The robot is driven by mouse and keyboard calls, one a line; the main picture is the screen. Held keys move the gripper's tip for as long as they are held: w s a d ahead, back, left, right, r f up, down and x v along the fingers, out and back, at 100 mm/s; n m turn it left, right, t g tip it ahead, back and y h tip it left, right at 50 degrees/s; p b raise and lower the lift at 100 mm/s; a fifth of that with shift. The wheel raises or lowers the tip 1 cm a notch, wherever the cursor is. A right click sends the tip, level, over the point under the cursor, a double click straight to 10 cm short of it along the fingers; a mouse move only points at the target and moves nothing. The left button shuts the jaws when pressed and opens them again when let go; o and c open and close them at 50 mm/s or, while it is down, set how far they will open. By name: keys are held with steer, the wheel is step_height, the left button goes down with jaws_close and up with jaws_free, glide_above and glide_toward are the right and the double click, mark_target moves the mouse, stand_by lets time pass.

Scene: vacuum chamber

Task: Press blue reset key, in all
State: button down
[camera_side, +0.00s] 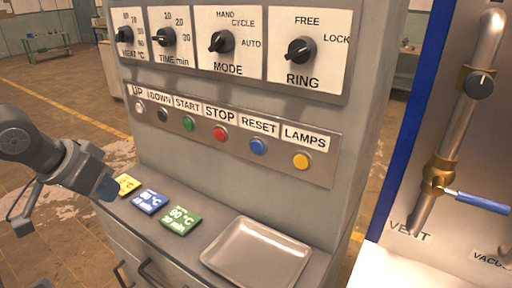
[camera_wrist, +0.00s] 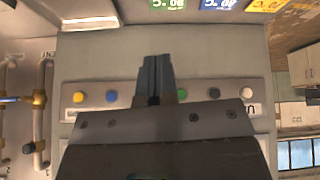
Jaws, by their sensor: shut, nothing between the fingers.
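The blue RESET key (camera_side: 258,146) is a round button on the grey key strip of the cabinet front, between the red STOP key (camera_side: 220,133) and the yellow LAMPS key (camera_side: 301,160). In the wrist view, which is turned upside down, the blue key (camera_wrist: 111,96) shows left of my gripper. My gripper (camera_side: 107,188) is at the left of the side view, near the cards and well apart from the keys. Its fingers (camera_wrist: 155,62) are shut and empty in the wrist view. The red key is hidden behind my gripper there.
White UP, black DOWN and green START (camera_side: 188,123) keys share the strip. Knobs (camera_side: 300,50) sit above. A ledge holds yellow, blue and green (camera_side: 180,220) cards and an empty metal tray (camera_side: 258,252). A pipe with a blue-handled valve (camera_side: 480,200) stands at right.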

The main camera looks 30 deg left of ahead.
mark_target(257, 147)
steer(key=w+d+n+t+h, duration=0.2)
steer(key=w+d+n, duration=0.6)
steer(key=w+d, duration=0.4)
steer(key=d, duration=0.2)
steer(key=shift+w+d+t, duration=0.15)
steer(key=shift+d+t, duration=0.15)
steer(key=shift+d, duration=0.05)
steer(key=shift+w+r, duration=0.1)
steer(key=w, duration=0.8)
steer(key=shift+w, duration=0.3)
steer(key=shift+w, duration=0.15)
stand_by(1.2)
steer(key=shift+w, duration=0.25)
